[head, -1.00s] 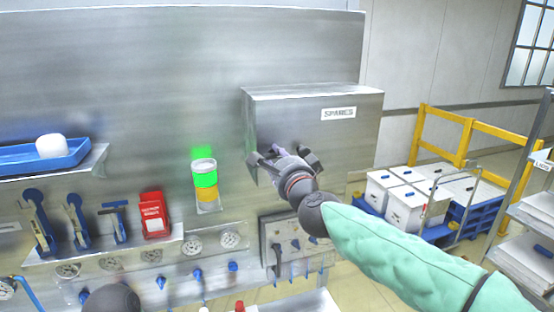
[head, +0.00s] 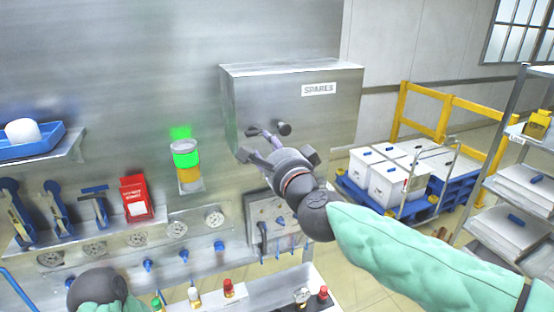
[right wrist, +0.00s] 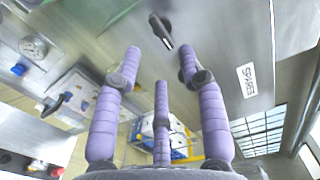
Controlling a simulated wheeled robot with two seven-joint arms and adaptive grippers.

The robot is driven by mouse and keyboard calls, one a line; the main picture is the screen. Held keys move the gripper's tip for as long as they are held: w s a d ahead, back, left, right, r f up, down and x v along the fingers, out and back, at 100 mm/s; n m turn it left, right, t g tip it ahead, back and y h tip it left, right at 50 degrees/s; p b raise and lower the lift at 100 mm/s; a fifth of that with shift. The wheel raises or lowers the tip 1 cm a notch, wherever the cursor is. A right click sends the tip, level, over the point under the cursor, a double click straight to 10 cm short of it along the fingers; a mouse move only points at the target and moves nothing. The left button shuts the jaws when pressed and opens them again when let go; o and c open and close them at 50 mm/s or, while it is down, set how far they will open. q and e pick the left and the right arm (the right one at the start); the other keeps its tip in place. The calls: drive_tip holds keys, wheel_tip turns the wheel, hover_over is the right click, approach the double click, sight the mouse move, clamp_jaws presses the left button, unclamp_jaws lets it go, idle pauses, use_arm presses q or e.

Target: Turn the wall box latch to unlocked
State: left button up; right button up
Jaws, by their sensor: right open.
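The grey metal wall box (head: 330,118) with a SPARES label hangs on the wall panel, right of centre. Its latch (head: 284,128), a small dark handle on a round base, is on the lower left of the box front. The latch also shows at the top of the right wrist view (right wrist: 161,30), slanting. My right gripper (head: 276,150) is open and empty, just in front of and below the latch. In the wrist view, its purple fingers (right wrist: 158,75) point towards the latch, which lies beyond and between the two upper fingertips, apparently untouched. My left gripper is out of view.
A lit green and amber signal lamp (head: 187,165) is left of the box. A smaller panel with a dark handle (head: 263,240) is below it. A shelf with hanging tools and a red holder (head: 137,198) is at left. White bins (head: 390,180) and yellow rails (head: 455,115) stand at right.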

drive_tip(key=v, duration=0.5)
drive_tip(key=shift+f, duration=0.1)
drive_tip(key=w+f+n+g+h+b, duration=0.1)
drive_tip(key=w+f+n+g+b, duration=0.15)
drive_tip(key=f, duration=0.95)
drive_tip(key=w+f+n+g+h+b, duration=0.15)
drive_tip(key=w+f, duration=0.25)
drive_tip(key=f, duration=0.8)
drive_tip(key=s+d+f+n+g+b, duration=0.1)
drive_tip(key=d+f+g+b, duration=0.1)
drive_tip(key=f, duration=1.1)
drive_tip(key=s+d+f+n+g+b, duration=0.1)
drive_tip(key=d+f+n+g+b, duration=0.15)
drive_tip(key=f, duration=1.05)
drive_tip(key=s+d+f+n+g+b, duration=0.1)
drive_tip(key=s+f+g+b, duration=0.15)
drive_tip(key=s+f, duration=0.65)
drive_tip(key=s+d+f+n+g+b, duration=0.1)
drive_tip(key=s+f+n+g+b, duration=0.15)
drive_tip(key=f, duration=1.35)
drive_tip(key=s+f+n+g+b, duration=0.1)
drive_tip(key=s+f+g+b, duration=0.2)
drive_tip(key=s+f, duration=0.9)
drive_tip(key=s+y, duration=0.1)
drive_tip(key=s, duration=0.3)
drive_tip(key=shift+a+f, duration=0.35)
drive_tip(key=shift+f, duration=0.05)
